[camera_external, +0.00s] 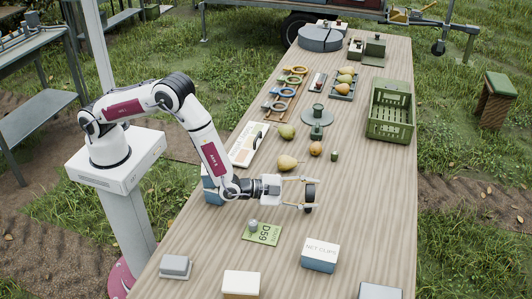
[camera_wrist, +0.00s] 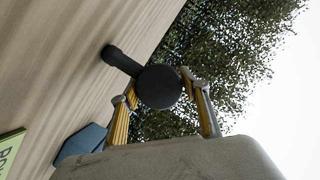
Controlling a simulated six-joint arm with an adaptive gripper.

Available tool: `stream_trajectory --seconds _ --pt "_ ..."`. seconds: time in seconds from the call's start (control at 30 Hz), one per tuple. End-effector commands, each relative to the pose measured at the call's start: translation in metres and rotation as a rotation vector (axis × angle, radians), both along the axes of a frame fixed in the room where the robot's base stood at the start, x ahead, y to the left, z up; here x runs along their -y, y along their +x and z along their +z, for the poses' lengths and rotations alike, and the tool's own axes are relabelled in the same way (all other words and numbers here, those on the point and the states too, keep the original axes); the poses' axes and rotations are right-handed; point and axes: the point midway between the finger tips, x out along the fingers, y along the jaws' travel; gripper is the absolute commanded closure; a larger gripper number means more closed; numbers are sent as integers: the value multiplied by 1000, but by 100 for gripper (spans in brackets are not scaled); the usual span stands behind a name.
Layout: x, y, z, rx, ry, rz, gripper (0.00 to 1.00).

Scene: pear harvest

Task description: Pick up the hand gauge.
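The hand gauge, a dark piece with a round head and a short handle, shows in the wrist view (camera_wrist: 160,88). It appears in the external view as a dark upright shape (camera_external: 311,193). My gripper (camera_external: 308,194) reaches out over the table from the left, with its fingers on either side of the gauge. In the wrist view the fingertips (camera_wrist: 161,85) seem to touch opposite sides of the round head. The handle extends toward the table side. I cannot tell whether the gauge's lower end touches the table.
The wooden table (camera_external: 360,195) is bare right of my gripper. Near it are a green D59 card (camera_external: 262,234), a net clips box (camera_external: 320,256) and a pear (camera_external: 288,163). A green crate (camera_external: 391,112) stands at the far right. A blue box (camera_external: 212,190) lies under my forearm.

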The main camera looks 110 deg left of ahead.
Motion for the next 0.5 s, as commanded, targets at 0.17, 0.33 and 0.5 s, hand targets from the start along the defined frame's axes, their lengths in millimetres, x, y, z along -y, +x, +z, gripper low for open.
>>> stream_trajectory --seconds 0.17,0.33,0.5 --pt "0 0 1 1 1 0 84" --pt "0 0 1 1 1 0 84" --pt "0 0 3 2 0 0 84"
